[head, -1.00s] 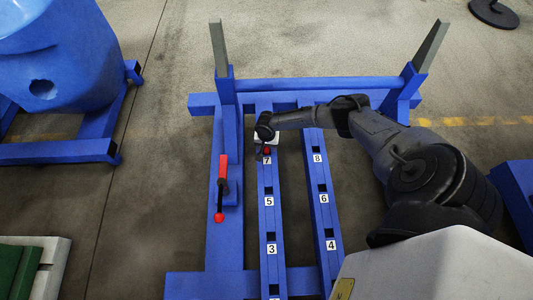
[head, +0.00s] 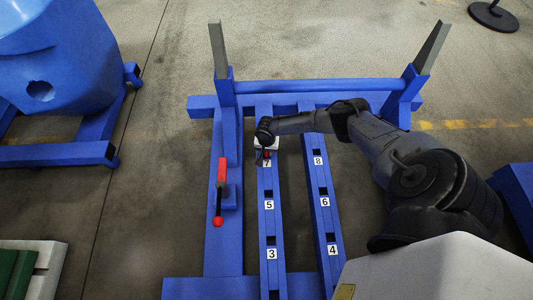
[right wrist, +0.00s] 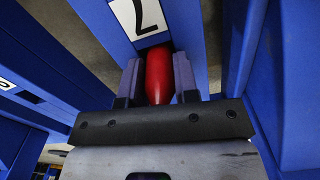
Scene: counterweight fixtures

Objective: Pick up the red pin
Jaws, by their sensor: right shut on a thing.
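The red pin (right wrist: 159,77) shows in the right wrist view between the two fingers of my right gripper (right wrist: 158,88), which is shut on it. The pin's rounded red end points toward a white number label on a blue rail. In the head view my right gripper (head: 265,153) is at the hole by label 7, at the far end of the left numbered rail. Only a little of the pin's red shows there, and its lower part is hidden. My left gripper is not in view.
The blue frame has two numbered rails (head: 269,222) with square holes. A red-handled lever (head: 221,171) with a red ball end stands left of the rails. Grey-topped posts (head: 218,50) rise at the back. A blue tank (head: 60,50) stands at left.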

